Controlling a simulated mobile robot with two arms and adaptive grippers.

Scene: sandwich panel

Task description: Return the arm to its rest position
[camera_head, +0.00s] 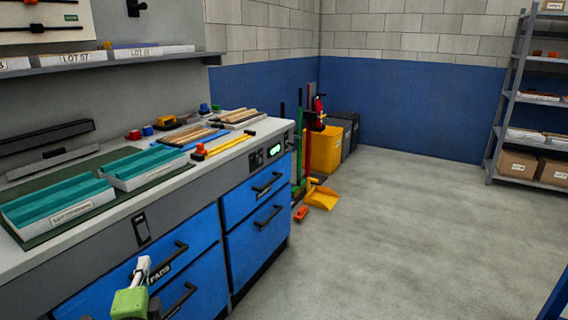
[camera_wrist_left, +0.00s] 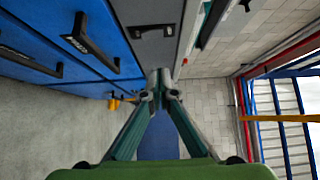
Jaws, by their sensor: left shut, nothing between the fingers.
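My left gripper (camera_head: 143,264) shows at the bottom left of the head view, in front of the blue drawers (camera_head: 192,262) and below the worktop's front edge. Its green body is at the bottom and its pale fingers point up. In the left wrist view my left gripper (camera_wrist_left: 160,78) has its two fingers converging to meet at the tips, with nothing between them. My right gripper is in neither view.
Teal-lined trays (camera_head: 60,206) lie on the grey worktop (camera_head: 110,210). Drawer handles (camera_head: 176,298) stick out close to the gripper. A yellow bin (camera_head: 323,150) and dustpan (camera_head: 322,197) stand past the bench. Shelving (camera_head: 506,95) is at right. The floor (camera_head: 400,235) between is clear.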

